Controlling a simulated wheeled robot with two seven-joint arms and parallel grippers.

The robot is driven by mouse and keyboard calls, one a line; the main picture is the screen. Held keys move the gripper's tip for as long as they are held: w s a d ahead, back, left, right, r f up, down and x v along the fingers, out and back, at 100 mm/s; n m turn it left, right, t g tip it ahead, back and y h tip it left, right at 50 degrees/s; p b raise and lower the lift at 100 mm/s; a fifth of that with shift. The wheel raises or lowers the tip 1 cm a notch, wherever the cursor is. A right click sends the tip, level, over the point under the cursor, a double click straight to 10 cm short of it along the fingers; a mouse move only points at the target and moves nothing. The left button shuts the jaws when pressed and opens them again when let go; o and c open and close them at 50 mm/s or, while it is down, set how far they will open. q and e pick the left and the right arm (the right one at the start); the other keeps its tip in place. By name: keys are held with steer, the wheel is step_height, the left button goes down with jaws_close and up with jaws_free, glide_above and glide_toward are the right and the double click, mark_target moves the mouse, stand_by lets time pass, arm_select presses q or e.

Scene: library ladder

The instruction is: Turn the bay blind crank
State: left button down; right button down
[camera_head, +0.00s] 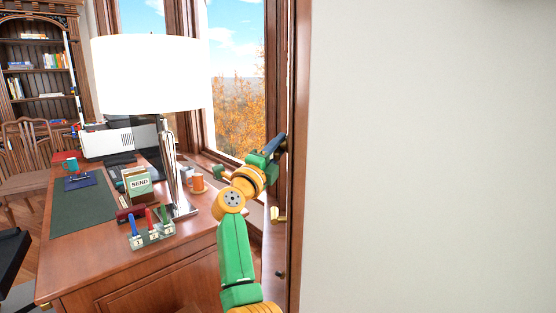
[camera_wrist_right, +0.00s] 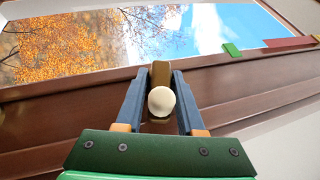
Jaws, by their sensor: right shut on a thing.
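My right gripper (camera_head: 276,145) reaches up to the wooden window frame beside the pale wall. In the right wrist view its two blue fingers (camera_wrist_right: 160,98) are closed around a cream ball knob (camera_wrist_right: 162,101). A brass-brown piece (camera_wrist_right: 160,72) shows behind the knob, between the fingertips; I take these to be the blind crank. The rest of the crank is hidden by the gripper. In the head view the held knob cannot be made out. My left gripper is not in view.
A wooden desk (camera_head: 180,262) with a lamp (camera_head: 152,75), a SEND box (camera_head: 137,184) and an orange mug (camera_head: 198,183) stands left of my right arm. A small brass fitting (camera_head: 278,215) sits below the gripper. The pale wall (camera_head: 430,160) fills the right.

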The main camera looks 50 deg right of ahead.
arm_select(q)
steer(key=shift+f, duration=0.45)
arm_select(e)
steer(key=c, duration=0.5)
jaws_free()
steer(key=shift+d, duration=0.1)
arm_select(q)
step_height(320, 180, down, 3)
steer(key=b, duration=0.3)
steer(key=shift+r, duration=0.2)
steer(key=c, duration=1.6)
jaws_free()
arm_select(e)
steer(key=v, duration=0.7)
steer(key=shift+f, duration=0.1)
